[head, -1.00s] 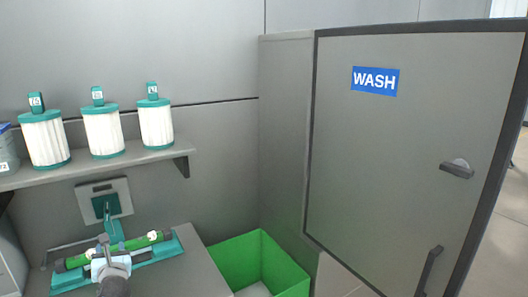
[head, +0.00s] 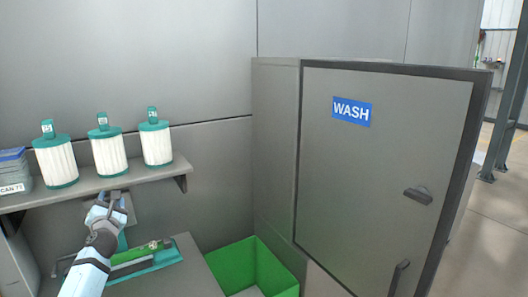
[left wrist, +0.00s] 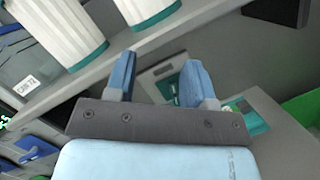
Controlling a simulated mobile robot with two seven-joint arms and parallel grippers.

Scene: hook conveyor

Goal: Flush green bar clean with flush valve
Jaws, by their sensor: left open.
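The green bar (head: 150,247) lies in a teal cradle (head: 150,264) on the grey counter; my left arm hides its left part. The flush valve, a grey wall plate (head: 130,208) with a teal lever (head: 122,241), is mostly hidden behind my left gripper. My left gripper (head: 112,197) is open and empty, raised in front of the plate just below the shelf. In the left wrist view its blue fingers (left wrist: 158,80) are spread, with the plate (left wrist: 168,68) seen between and beyond them. I cannot tell whether they touch it. My right gripper is not in view.
A shelf (head: 90,186) above holds several white-and-teal filter cartridges (head: 109,153) and a grey bin (head: 13,171) at the left. A green open box (head: 255,262) stands right of the counter. A closed cabinet marked WASH (head: 380,160) fills the right.

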